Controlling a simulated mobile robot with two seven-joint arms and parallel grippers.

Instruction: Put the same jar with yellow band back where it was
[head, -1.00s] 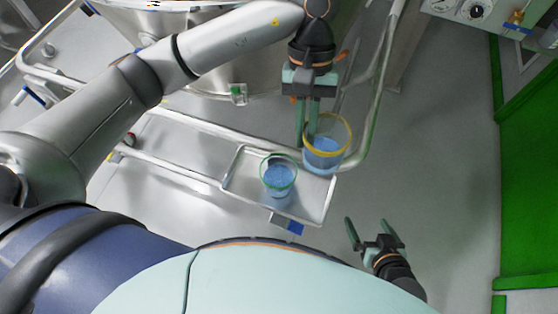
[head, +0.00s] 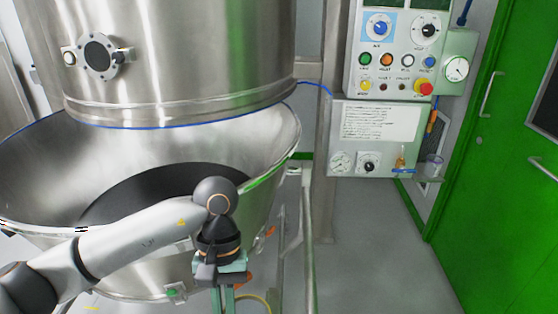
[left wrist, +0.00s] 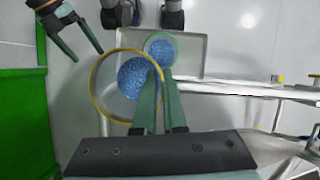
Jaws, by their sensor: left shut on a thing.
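The jar with the yellow band (left wrist: 98,100) holds blue granules. My left gripper (left wrist: 157,80) is shut on its wall. The jar overlaps the tray's left edge in the left wrist view; I cannot tell its height above the tray. In the head view only a bit of its yellow rim (head: 260,299) shows at the bottom edge, beside my left gripper (head: 228,300). A green-banded jar (left wrist: 160,49) with blue granules stands on the metal tray (left wrist: 190,60). My right gripper (left wrist: 78,35) is open and empty at the upper left of the left wrist view.
A large steel vessel with a wide bowl (head: 270,135) fills the head view's left. A green door (head: 490,170) stands right. Metal rails (left wrist: 225,87) run beside the tray.

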